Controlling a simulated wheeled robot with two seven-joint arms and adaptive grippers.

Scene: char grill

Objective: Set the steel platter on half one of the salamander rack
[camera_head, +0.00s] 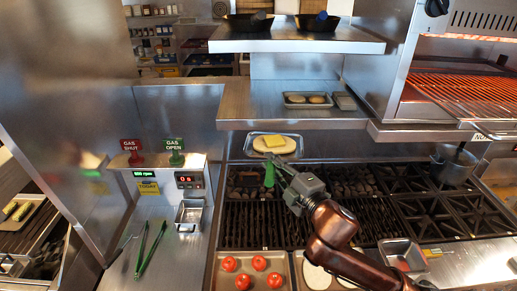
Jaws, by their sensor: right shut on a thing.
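The steel platter (249,152) is a small rimmed tray at the back edge of the char grill. A round pale item with a yellow square slice on it (274,144) lies in the platter. My right gripper (276,170) reaches in from the lower right and is shut on the platter's near edge. The gripper partly hides the contact. The salamander (465,85) stands at the upper right, with its rack of bars glowing orange-red. Its half markings cannot be told apart here. My left gripper is not in view.
The grill grates (250,225) lie below the platter. A steel shelf (240,100) with a small tray of patties (308,100) stands behind. A pot (452,165) sits on the right burners. Tomatoes (259,263) lie in a front tray. Green tongs (150,250) lie at left.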

